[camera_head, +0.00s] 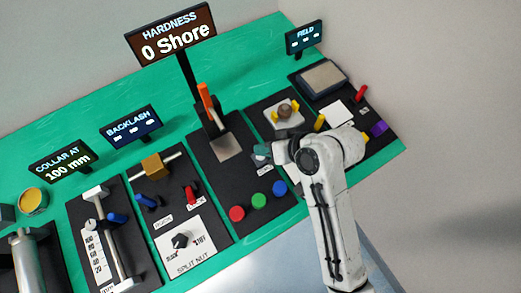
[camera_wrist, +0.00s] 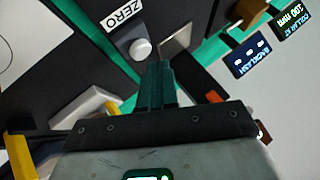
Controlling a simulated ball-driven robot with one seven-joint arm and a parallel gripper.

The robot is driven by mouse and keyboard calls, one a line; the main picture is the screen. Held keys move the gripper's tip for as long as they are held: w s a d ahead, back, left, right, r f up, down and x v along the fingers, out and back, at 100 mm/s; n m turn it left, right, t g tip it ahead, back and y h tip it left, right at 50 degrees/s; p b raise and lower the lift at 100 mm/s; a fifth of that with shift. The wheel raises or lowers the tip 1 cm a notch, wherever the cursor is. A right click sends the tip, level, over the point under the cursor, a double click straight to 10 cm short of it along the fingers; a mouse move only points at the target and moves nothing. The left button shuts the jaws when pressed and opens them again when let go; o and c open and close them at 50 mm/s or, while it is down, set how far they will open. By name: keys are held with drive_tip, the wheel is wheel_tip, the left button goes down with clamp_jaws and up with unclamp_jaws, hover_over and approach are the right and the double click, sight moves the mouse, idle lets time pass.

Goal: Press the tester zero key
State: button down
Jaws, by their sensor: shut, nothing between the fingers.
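The hardness tester's display (camera_head: 170,34) reads "0 Shore" in the head view. In the wrist view the zero key (camera_wrist: 141,49) is a round pale grey button beside a white ZERO label (camera_wrist: 124,14). My gripper (camera_wrist: 160,68) is shut and empty, its dark green fingertips just below and right of the key in the picture. I cannot tell the height gap between tips and key. In the head view my gripper (camera_head: 262,154) is over the right part of the tester panel, and the key is hidden or too small to make out there.
The tester has an orange lever (camera_head: 206,98) and a grey plate (camera_head: 228,146) left of my gripper. Red (camera_head: 237,213), green (camera_head: 259,200) and blue (camera_head: 280,188) buttons lie nearer. A FIELD display (camera_head: 304,37) stands at the back right. A split nut panel (camera_head: 184,243) is at the left.

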idle(0.3)
wheel_tip(320, 180, up, 5)
drive_tip(key=p, duration=0.5)
drive_tip(key=shift+r, duration=0.1)
idle(0.8)
